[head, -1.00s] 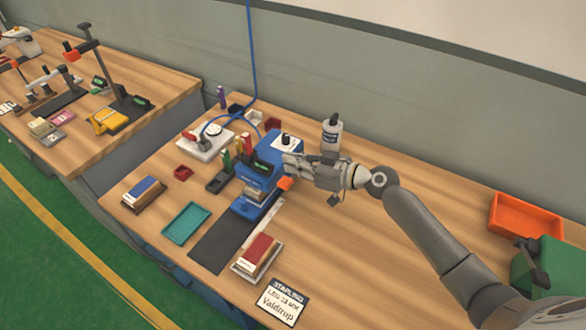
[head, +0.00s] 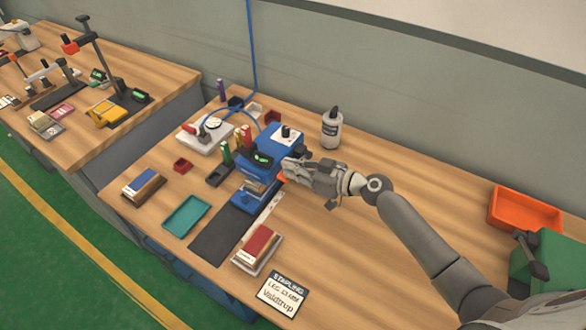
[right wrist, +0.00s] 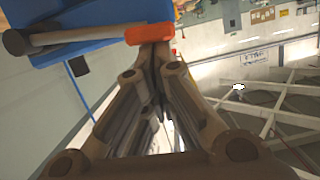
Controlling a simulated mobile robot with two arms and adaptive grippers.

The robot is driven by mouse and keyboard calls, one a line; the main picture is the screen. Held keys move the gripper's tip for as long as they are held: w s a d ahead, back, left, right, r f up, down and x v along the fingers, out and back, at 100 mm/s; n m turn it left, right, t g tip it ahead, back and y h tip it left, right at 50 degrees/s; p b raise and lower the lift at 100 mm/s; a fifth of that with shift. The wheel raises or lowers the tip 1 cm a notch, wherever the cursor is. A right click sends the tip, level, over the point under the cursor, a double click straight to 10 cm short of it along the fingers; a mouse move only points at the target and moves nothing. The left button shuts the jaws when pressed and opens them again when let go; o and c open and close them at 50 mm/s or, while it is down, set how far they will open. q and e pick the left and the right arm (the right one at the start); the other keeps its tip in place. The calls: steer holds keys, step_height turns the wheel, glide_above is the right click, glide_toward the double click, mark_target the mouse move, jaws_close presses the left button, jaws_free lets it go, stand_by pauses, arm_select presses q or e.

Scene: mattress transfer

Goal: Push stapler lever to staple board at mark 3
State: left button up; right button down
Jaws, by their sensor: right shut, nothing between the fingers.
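The blue stapler (head: 283,138) stands on the bench, with its grey lever (right wrist: 85,38) ending in an orange tip (right wrist: 150,34). In the head view the orange tip (head: 282,178) is mostly hidden by my right gripper. My right gripper (head: 287,167) is shut and empty, its fingertips at the stapler's right side. In the right wrist view the fingertips (right wrist: 158,52) are right at the orange tip; I cannot tell whether they touch. A dark board or mat (head: 217,237) runs out from under the stapler beside a pale marked strip (head: 266,212). Mark numbers are unreadable. My left gripper is out of view.
A teal tray (head: 186,215), a red-topped block stack (head: 258,247) and a sign (head: 283,294) lie at the front. An orange bin (head: 525,208) is at right. The bench's right middle is clear.

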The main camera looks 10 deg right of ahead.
steer(key=f+n+b, duration=0.1)
steer(key=b, duration=0.2)
steer(key=s+f+n+b, duration=0.1)
steer(key=f+b, duration=0.1)
steer(key=b, duration=0.2)
steer(key=a+f+n+t+h+b, duration=0.1)
steer(key=f+b, duration=0.1)
steer(key=b, duration=0.1)
steer(key=shift+s+a+f+n, duration=0.1)
steer(key=shift+s+f+n, duration=0.05)
steer(key=shift+f+n, duration=0.15)
steer(key=s+d+r, duration=0.5)
steer(key=s+r, duration=0.1)
steer(key=s, duration=0.2)
steer(key=shift+d+r, duration=0.25)
steer(key=shift+d, duration=0.05)
stand_by(0.4)
stand_by(0.5)
